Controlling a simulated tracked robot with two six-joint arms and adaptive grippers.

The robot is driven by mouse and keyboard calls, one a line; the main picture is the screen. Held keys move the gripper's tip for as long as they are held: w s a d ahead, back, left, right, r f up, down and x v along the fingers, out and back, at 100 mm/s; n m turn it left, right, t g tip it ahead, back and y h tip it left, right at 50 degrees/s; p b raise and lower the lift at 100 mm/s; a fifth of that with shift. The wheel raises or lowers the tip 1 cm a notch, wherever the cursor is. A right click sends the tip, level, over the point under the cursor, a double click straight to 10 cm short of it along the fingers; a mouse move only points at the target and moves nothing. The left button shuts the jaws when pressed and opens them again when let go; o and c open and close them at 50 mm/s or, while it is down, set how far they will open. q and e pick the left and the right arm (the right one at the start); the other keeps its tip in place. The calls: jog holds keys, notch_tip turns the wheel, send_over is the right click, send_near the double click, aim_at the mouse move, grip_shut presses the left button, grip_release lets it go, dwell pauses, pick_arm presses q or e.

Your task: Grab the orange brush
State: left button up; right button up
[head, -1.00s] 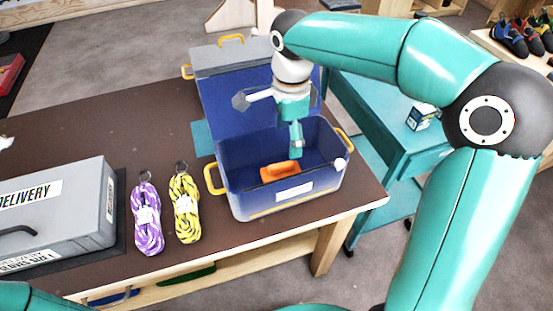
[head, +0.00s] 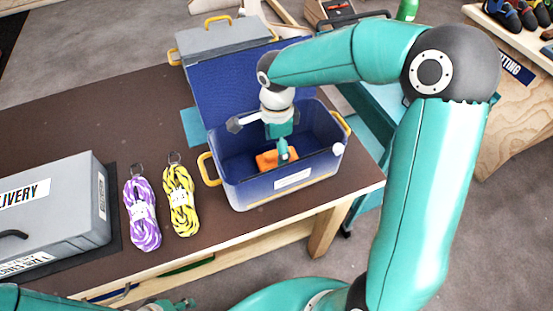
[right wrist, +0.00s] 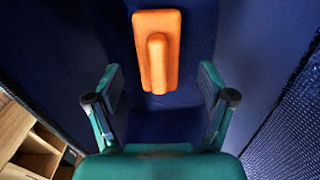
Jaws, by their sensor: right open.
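The orange brush (head: 266,162) lies inside the open blue toolbox (head: 240,190), low in the box. In the right wrist view the brush (right wrist: 157,50) shows its flat base and raised grip, ahead of the fingers and lined up with the gap. My right gripper (head: 283,150) points down into the box above the brush and hides part of it. In the right wrist view its two fingers (right wrist: 160,88) are apart with nothing between them. Of my left arm, teal parts show along the bottom edge, with what looks like its gripper (head: 168,303) mostly cut off.
The box walls stand close around my right gripper, and its lid (head: 222,92) is open at the back. A purple rope (head: 141,215) and a yellow rope (head: 181,203) lie left of the box. A grey delivery case (head: 60,205) stands farther left. The table's back left is clear.

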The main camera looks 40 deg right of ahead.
jog(key=f, duration=0.4)
jog(key=shift+s+d+p, duration=0.25)
jog(key=shift+d+p, duration=0.1)
jog(key=shift+p, duration=0.05)
jog(key=shift+f, duration=0.6)
jog(key=shift+w, duration=0.1)
jog(key=c, duration=1.3)
jog(key=shift+r, duration=0.1)
